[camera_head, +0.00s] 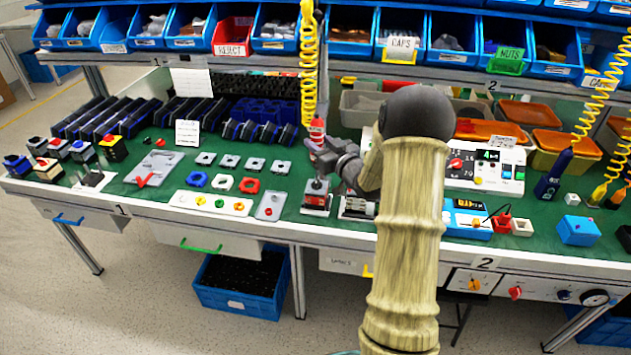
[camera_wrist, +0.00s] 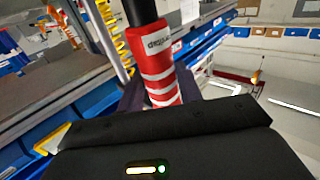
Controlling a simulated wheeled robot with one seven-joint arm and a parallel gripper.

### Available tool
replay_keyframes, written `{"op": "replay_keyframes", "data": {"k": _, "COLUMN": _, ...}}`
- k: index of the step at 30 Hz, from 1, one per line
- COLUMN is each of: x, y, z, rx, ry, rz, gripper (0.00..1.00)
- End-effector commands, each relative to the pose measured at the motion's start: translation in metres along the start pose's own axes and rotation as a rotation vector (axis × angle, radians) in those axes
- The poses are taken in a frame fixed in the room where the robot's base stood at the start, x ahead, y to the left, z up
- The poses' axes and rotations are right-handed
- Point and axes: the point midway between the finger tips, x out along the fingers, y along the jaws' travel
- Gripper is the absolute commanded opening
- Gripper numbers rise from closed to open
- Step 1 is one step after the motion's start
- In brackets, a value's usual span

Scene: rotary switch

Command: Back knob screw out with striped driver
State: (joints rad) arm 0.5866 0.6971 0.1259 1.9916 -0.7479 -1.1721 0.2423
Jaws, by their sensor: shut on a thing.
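The striped driver (camera_head: 317,128) is red with white bands and hangs upright below a yellow coiled cord. In the wrist view the driver (camera_wrist: 158,72) stands between my dark fingers, with a label on its upper part. My gripper (camera_head: 320,150) is shut on it; the fingers also show in the wrist view (camera_wrist: 160,95). The driver's tip and the knob screw are too small or hidden to make out.
A white control panel (camera_head: 485,165) is further right. Blue bins (camera_head: 350,35) line the shelf above. My arm covers part of the bench.

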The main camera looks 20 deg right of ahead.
Motion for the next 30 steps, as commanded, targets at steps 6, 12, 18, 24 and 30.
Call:
{"op": "replay_keyframes", "data": {"k": 6, "x": -0.001, "y": 0.0, "z": 0.004, "rx": 0.002, "ry": -0.011, "rz": 0.002, "gripper": 0.13}}
{"op": "replay_keyframes", "data": {"k": 12, "x": -0.001, "y": 0.0, "z": 0.003, "rx": 0.002, "ry": -0.011, "rz": 0.001, "gripper": 0.13}}
{"op": "replay_keyframes", "data": {"k": 18, "x": -0.001, "y": 0.0, "z": -0.008, "rx": 0.002, "ry": -0.009, "rz": 0.001, "gripper": 0.12}}
{"op": "replay_keyframes", "data": {"k": 24, "x": -0.001, "y": 0.001, "z": -0.019, "rx": 0.002, "ry": -0.005, "rz": 0.002, "gripper": 0.12}}
{"op": "replay_keyframes", "data": {"k": 30, "x": -0.001, "y": 0.001, "z": -0.03, "rx": 0.001, "ry": -0.002, "rz": 0.001, "gripper": 0.12}}
